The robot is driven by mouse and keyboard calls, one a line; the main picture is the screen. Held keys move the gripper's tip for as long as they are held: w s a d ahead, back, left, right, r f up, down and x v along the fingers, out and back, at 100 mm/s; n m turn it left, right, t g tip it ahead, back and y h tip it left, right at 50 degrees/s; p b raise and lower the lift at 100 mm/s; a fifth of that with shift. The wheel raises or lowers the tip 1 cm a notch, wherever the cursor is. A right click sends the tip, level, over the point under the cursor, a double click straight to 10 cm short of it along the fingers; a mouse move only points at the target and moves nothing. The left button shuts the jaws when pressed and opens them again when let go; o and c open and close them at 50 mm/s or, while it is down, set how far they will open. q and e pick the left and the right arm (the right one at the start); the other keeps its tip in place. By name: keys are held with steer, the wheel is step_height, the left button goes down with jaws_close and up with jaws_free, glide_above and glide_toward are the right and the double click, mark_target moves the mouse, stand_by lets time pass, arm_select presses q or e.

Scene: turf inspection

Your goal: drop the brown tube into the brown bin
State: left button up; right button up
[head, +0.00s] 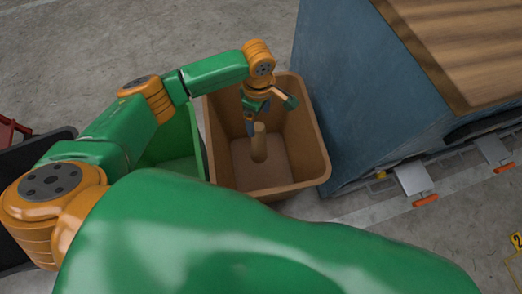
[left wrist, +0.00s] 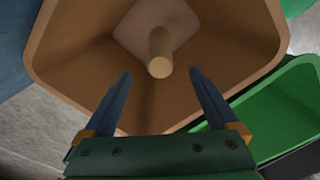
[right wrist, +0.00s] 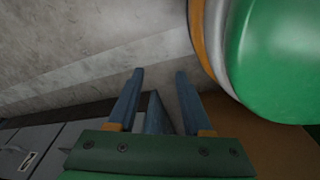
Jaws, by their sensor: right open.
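The brown tube (head: 259,143) is inside the brown bin (head: 318,165), upright or nearly so, below my left gripper (head: 251,128). I cannot tell whether it touches the bin floor. In the left wrist view the tube (left wrist: 160,55) shows end-on beyond the fingertips, apart from them, with the bin (left wrist: 75,60) around it. My left gripper (left wrist: 160,74) points down into the bin, its fingers spread with nothing between them. My right gripper (right wrist: 159,72) is open and empty in the right wrist view, over grey floor; it is not visible in the head view.
A green bin (head: 178,150) stands left of the brown bin, partly behind my arm; it also shows in the left wrist view (left wrist: 280,110). A blue-sided block with a wooden top (head: 345,90) stands close on the right. Grey floor (head: 150,40) is clear behind.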

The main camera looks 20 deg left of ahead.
arm_select(q)
steer(key=shift+r, duration=0.1)
step_height(320, 180, up, 7)
steer(key=p, duration=0.3)
arm_select(e)
steer(key=shift+s+a+r, duration=0.1)
steer(key=shift+s+r, duration=1.05)
steer(key=shift+s, duration=0.1)
